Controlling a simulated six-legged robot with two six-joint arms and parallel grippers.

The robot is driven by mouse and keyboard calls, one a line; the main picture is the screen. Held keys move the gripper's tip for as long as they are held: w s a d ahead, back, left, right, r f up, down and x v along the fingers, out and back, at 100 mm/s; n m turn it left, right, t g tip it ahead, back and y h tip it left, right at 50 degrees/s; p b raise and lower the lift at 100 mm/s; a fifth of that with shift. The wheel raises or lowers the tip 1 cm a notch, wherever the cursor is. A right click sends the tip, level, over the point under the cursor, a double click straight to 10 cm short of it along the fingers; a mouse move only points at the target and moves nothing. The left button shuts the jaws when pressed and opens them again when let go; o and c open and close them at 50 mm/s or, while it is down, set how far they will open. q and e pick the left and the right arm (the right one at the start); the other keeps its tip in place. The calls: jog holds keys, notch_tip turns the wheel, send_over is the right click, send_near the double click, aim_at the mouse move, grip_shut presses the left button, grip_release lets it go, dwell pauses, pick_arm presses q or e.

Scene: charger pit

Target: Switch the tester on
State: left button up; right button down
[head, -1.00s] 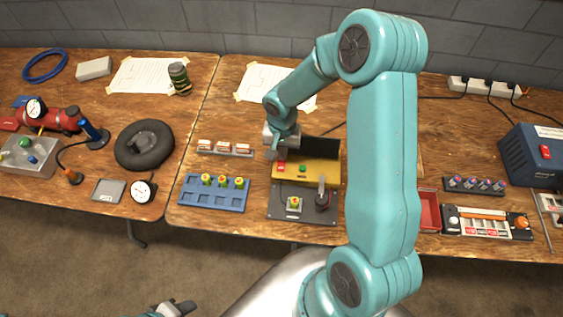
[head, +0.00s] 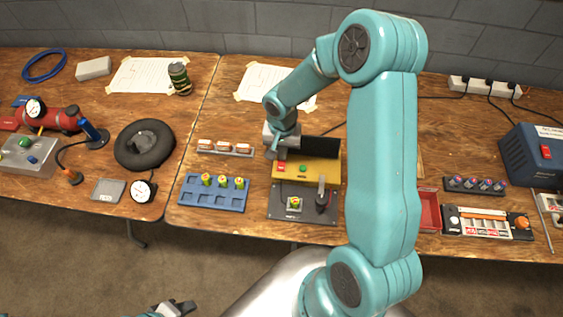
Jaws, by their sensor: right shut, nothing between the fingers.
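The tester (head: 325,172) is a yellow box with a red switch (head: 281,168) at its left, a green button or lamp (head: 303,168) and a dark panel behind. Its dark base plate holds a small green-and-yellow part in a nest and a black lever clamp (head: 322,197). My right gripper (head: 281,157) points down, shut and empty, just above and behind the red switch. Whether it touches the switch cannot be told. My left gripper (head: 180,307) is partly visible at the bottom edge, away from the tables; its jaw state is unclear.
A blue tray (head: 212,205) with several pockets and green-yellow parts lies left of the tester. A rack of red-white parts (head: 226,148) is behind it. A red bin (head: 429,211) is right, partly behind my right arm. A blue power unit (head: 535,155) stands far right.

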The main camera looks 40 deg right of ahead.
jog(key=shift+f+b, duration=0.95)
jog(key=shift+b, duration=0.05)
dwell(0.3)
jog(key=shift+r, duration=0.1)
jog(key=shift+r+p, duration=0.4)
jog(key=shift+r, duration=0.15)
jog(key=shift+r+p, duration=1.55)
jog(key=shift+r, duration=1.4)
jog(key=shift+f, duration=0.1)
jog(key=shift+s, duration=0.1)
